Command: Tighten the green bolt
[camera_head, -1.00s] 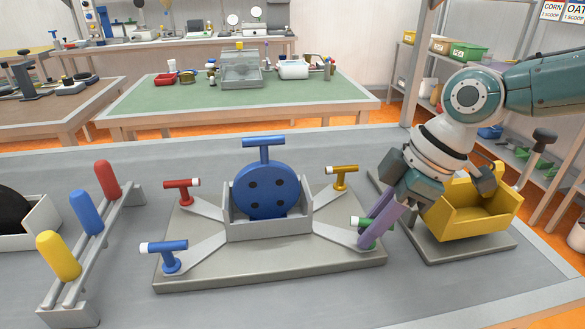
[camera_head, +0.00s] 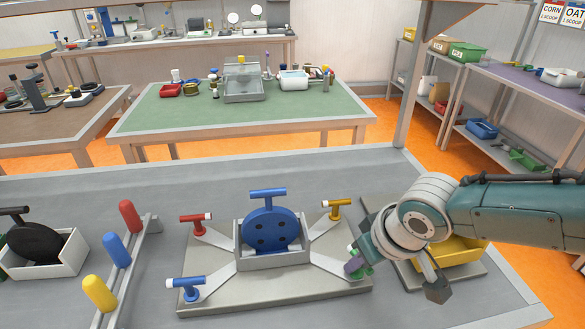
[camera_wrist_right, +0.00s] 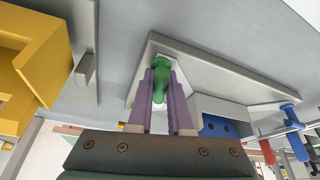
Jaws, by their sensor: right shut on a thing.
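The green bolt (camera_head: 352,248) stands at the near right corner of the grey fixture plate (camera_head: 285,295), at the end of a flat metal arm. My right gripper (camera_head: 357,264) is shut on it; my wrist and a purple finger hide much of it in the head view. The right wrist view shows the green bolt (camera_wrist_right: 161,82) between the two purple fingers (camera_wrist_right: 160,96). How far it is screwed in cannot be told. My left gripper is not in view.
The plate also carries a red bolt (camera_head: 195,222), a blue bolt (camera_head: 187,288), a gold bolt (camera_head: 338,209) and a blue disc (camera_head: 262,232). A yellow bin (camera_head: 462,250) stands right, partly behind my arm. A rack with coloured handles (camera_head: 120,262) stands left.

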